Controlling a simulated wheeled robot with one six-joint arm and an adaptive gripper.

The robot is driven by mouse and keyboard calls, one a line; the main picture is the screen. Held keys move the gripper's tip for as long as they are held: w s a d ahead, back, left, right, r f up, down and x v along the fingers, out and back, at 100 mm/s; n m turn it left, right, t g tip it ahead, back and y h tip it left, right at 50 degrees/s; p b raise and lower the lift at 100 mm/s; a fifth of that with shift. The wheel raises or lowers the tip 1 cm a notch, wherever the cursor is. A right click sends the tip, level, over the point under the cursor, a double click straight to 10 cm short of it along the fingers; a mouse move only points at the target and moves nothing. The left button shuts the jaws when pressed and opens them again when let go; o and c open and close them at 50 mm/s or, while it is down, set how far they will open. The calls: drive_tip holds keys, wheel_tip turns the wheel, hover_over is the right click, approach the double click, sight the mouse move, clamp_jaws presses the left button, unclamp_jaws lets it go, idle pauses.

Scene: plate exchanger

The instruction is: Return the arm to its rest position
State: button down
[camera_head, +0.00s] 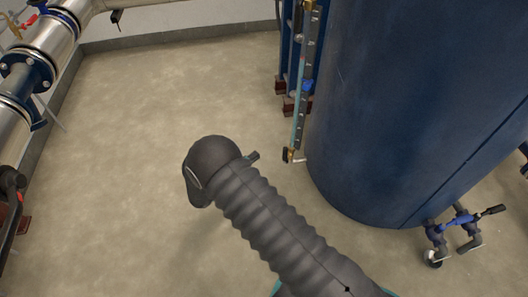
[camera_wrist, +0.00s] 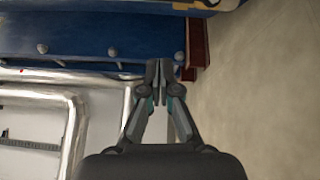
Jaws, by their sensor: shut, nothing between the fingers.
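My arm shows in the head view as a dark ribbed sleeve running from the bottom right up to a rounded end near the picture's middle. My gripper is not seen in that view. In the wrist view my gripper (camera_wrist: 159,72) points up the picture, with its dark fingertips close together and nothing held. Behind the fingertips is a blue metal frame with round bolts (camera_wrist: 112,51). From this view I cannot tell how far the fingertips are from the frame.
A large blue tank (camera_head: 415,110) stands at the right, with a level gauge (camera_head: 301,80) on its left side and a blue valve (camera_head: 452,228) low at its front. Silver pipes (camera_head: 52,45) run along the left. Bare floor (camera_head: 150,110) lies between. A bent metal pipe (camera_wrist: 72,130) is left of my gripper.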

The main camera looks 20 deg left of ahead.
drive_tip(key=v, duration=0.3)
drive_tip(key=shift+s+a, duration=0.15)
drive_tip(key=shift+s, duration=0.2)
drive_tip(key=s+d+f+n+g+h, duration=0.2)
drive_tip(key=s+d+f+n+g, duration=0.1)
drive_tip(key=s+d+f+g, duration=0.3)
drive_tip(key=s+d+r+m+g, duration=0.1)
drive_tip(key=d+r+g, duration=0.3)
drive_tip(key=d+r, duration=0.2)
drive_tip(key=s+d+r+m+y+p, duration=0.3)
drive_tip(key=d+r, duration=0.7)
drive_tip(key=r, duration=0.5)
drive_tip(key=s+d+r+m+y+p, duration=0.3)
drive_tip(key=d+r+m, duration=0.4)
drive_tip(key=r, duration=0.9)
drive_tip(key=s+d+r+m+y+p, duration=0.4)
drive_tip(key=s+d+r+m, duration=0.1)
drive_tip(key=d+r, duration=0.8)
wheel_tip(320, 180, up, 3)
drive_tip(key=shift+s+d+f+m+y, duration=0.2)
drive_tip(key=shift+s+m+y, duration=0.1)
drive_tip(key=shift+s, duration=0.1)
